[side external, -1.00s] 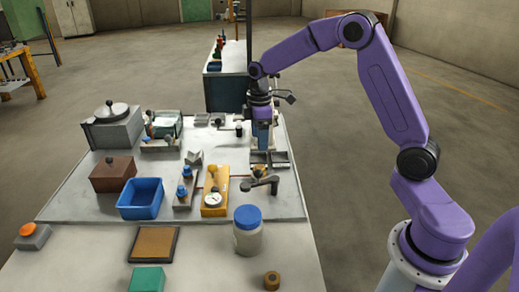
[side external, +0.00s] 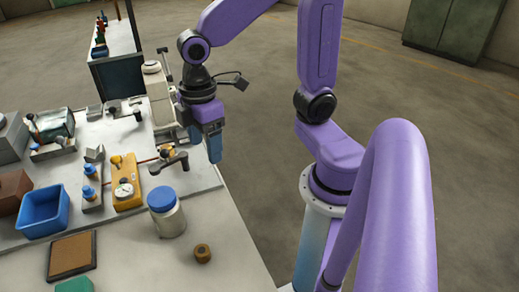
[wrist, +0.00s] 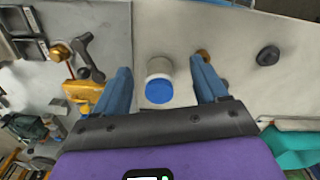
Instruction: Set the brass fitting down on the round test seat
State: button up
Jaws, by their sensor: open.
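The brass fitting (side external: 166,149) looks like the small brass-coloured piece beside the dark clamp lever (side external: 170,163), at the end of a thin red line from the yellow gauge block (side external: 126,182). It also shows at upper left in the wrist view (wrist: 61,50). The round test seat is not clearly visible; it seems hidden under this piece, and I cannot tell how they touch. My gripper (side external: 213,148) is open and empty, to the right of the piece near the table's right edge. In the wrist view its fingers (wrist: 161,64) are wide apart.
A blue-lidded jar (side external: 167,212) stands near the front right, between the fingers in the wrist view but below them. A blue bin (side external: 43,211) and a brown framed pad (side external: 72,255) are left.

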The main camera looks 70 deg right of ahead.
jog(key=s+d+f, duration=0.1)
jog(key=s+d, duration=0.1)
jog(key=s, duration=0.9)
jog(key=shift+s+d+f, duration=0.2)
jog(key=shift+d, duration=0.2)
